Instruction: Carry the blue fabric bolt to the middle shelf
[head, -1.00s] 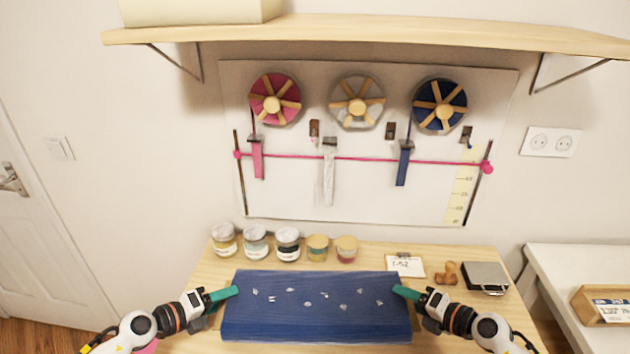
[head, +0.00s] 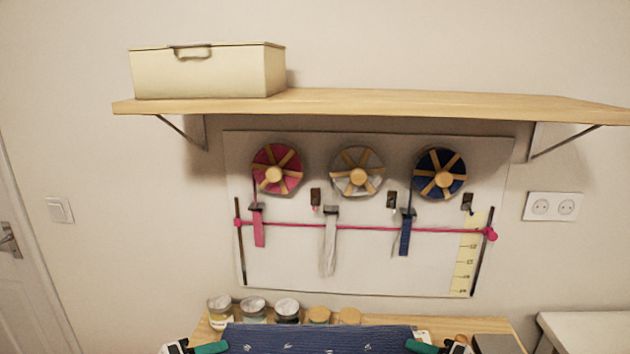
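The blue fabric bolt (head: 320,340), dark blue with small pale marks, lies across the bottom edge of the head view, mostly cut off. My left gripper (head: 208,348) is at its left end and my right gripper (head: 422,346) at its right end. Only one green finger of each shows, close against the bolt; their grip is hidden. One wooden shelf (head: 400,104) is on the wall above; I cannot tell whether it is the middle one.
A cream box (head: 205,74) stands on the shelf's left part; the rest of the shelf is clear. Below hangs a board (head: 300,275) with ribbon spools. Several jars (head: 253,309) stand on the table behind the bolt. A white table (head: 590,325) is at right.

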